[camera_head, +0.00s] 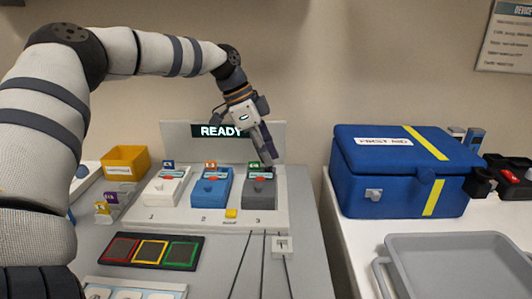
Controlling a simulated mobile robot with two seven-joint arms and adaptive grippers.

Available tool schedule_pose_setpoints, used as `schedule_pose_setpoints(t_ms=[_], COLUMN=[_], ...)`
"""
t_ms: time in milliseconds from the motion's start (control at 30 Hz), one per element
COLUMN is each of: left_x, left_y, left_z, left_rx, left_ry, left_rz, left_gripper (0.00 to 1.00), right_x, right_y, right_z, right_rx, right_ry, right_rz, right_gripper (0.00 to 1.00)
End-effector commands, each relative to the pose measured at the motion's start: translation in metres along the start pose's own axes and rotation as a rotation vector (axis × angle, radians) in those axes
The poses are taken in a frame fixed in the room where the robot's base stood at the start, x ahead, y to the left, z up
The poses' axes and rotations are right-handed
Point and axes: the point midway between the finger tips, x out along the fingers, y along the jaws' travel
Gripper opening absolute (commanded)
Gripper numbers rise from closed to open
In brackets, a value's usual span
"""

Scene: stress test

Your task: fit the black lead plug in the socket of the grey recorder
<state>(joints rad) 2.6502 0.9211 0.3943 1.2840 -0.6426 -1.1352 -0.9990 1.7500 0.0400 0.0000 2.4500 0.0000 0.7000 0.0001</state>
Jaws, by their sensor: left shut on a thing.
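My left gripper (268,158) reaches down from the upper left to the rear right edge of the grey recorder (262,192). It is shut on a small dark thing at its fingertips; whether this is the black lead plug I cannot tell. The grey recorder sits in place 3, right of a blue recorder (211,190) and a white one (166,188). Its socket cannot be made out. Thin black leads (264,265) run down the front of the bench, one by a small white block (283,245). My right gripper is not in view.
A panel with a READY display (222,131) stands behind the recorders. A yellow bin (125,163) is at left, a coloured-square pad (150,251) in front. A blue first-aid box (400,175) and grey tray (458,270) are on the right table; a gap separates the tables.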

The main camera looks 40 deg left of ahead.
Motion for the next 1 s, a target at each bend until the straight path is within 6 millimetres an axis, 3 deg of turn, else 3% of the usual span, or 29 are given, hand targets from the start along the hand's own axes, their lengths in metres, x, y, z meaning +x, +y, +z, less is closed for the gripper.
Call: schedule_pose_setpoints(t_ms=[1000], left_x=[0.0100], left_y=[-0.0001], left_z=[0.0041], left_rx=[0.000], left_ry=[-0.001], left_rz=[0.001], left_gripper=[0.00], right_x=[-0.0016], right_y=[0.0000], right_z=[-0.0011], right_rx=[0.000], right_ry=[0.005], right_rz=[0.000], right_gripper=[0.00])
